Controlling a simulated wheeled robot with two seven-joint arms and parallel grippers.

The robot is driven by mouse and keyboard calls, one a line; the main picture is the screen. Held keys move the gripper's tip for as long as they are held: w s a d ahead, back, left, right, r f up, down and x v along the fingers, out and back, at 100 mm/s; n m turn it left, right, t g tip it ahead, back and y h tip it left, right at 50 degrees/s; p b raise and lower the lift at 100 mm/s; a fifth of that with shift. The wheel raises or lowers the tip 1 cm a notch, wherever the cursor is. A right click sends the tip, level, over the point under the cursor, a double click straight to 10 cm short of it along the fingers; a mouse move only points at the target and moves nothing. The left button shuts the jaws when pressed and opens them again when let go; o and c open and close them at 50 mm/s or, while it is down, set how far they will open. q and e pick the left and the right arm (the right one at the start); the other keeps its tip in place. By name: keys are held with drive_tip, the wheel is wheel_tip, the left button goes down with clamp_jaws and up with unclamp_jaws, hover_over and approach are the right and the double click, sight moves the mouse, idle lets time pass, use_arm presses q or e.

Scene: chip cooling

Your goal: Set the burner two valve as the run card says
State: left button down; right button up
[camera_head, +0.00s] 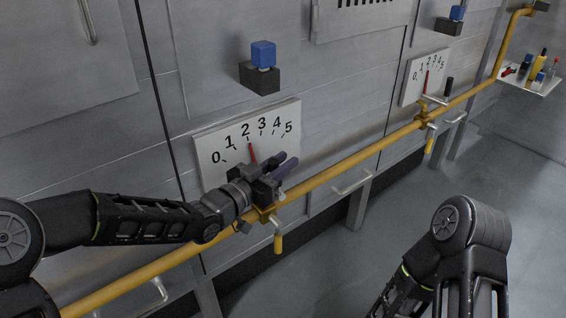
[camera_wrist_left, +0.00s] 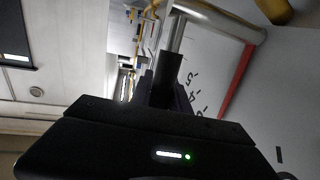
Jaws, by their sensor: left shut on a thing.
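A white dial plate (camera_head: 207,150) with numbers 0 to 5 is on the grey wall. Its red pointer (camera_head: 252,152) stands close to the 2. My left gripper (camera_head: 285,168) is in front of the plate's lower right, above the yellow pipe. In the left wrist view it is shut on the black grip (camera_wrist_left: 167,76) of the valve lever; a silver rod (camera_wrist_left: 178,32) runs from it. The pointer (camera_wrist_left: 238,80) also shows there. In the head view my gripper hides the lever. My right gripper is out of view. No run card or burner label is readable.
A second dial plate (camera_head: 411,92) is farther right, with its own black-gripped lever (camera_head: 449,86). The yellow pipe (camera_head: 345,163) runs along both. Blue blocks on dark boxes (camera_head: 262,77) sit above the dials. A shelf (camera_head: 540,84) holds small items. The floor at right is clear.

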use_arm(q)
drive_tip(key=d+g+y+p, duration=0.1)
drive_tip(key=p, duration=0.1)
drive_tip(key=w+d+f+g+y+p, duration=0.1)
drive_tip(key=p, duration=0.1)
drive_tip(key=shift+w+d+m+y, duration=0.1)
drive_tip(key=shift+w+m+y, duration=0.2)
drive_tip(key=c, duration=1.3)
unclamp_jaws()
drive_tip(key=shift+o, duration=0.2)
drive_tip(key=shift+r, duration=0.1)
